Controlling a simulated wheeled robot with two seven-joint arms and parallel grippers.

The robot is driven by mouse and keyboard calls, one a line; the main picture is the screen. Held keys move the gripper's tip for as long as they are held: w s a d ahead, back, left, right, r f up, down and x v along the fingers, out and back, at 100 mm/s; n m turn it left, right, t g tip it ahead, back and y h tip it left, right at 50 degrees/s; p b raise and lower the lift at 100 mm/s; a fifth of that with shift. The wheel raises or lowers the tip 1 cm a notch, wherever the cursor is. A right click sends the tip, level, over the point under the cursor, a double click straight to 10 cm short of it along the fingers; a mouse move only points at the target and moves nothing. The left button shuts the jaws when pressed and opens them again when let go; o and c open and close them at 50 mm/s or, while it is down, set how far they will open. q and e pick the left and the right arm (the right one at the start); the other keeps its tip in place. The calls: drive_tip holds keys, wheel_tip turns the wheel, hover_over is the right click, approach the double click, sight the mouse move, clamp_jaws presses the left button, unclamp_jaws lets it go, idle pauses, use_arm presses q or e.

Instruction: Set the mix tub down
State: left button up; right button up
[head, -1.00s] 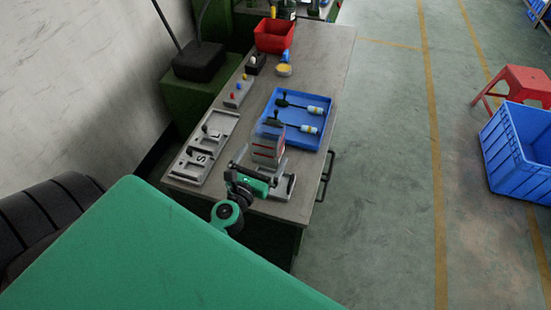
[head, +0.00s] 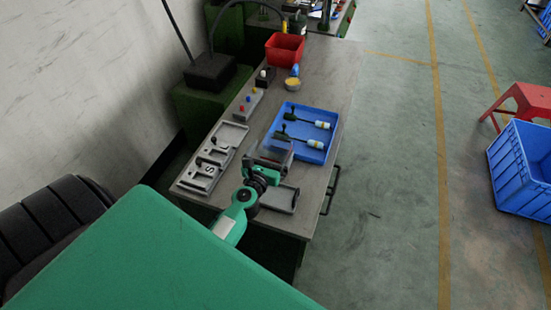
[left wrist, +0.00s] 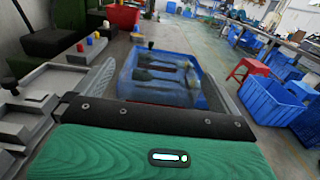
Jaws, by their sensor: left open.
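My left gripper (head: 272,156) is open at the near end of the bench, well apart from this tub and just short of the blue tray. In the left wrist view its fingers (left wrist: 160,88) are spread, with the tray seen between them. A hazy, see-through patch lies there; I cannot tell what it is. My right gripper is not in view.
The blue tray (head: 274,144) holds two dark-handled tools. A grey fixture plate (head: 190,187) lies at left, a button box (head: 247,103) beyond it. A red bin (head: 284,48) stands at the back. A grey flat piece (head: 284,201) lies near the front edge.

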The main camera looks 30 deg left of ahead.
sight(280, 135)
use_arm(q)
drive_tip(key=shift+x, duration=1.95)
drive_tip(key=shift+f, duration=0.1)
drive_tip(key=shift+c, duration=0.4)
drive_tip(key=c, duration=1.2)
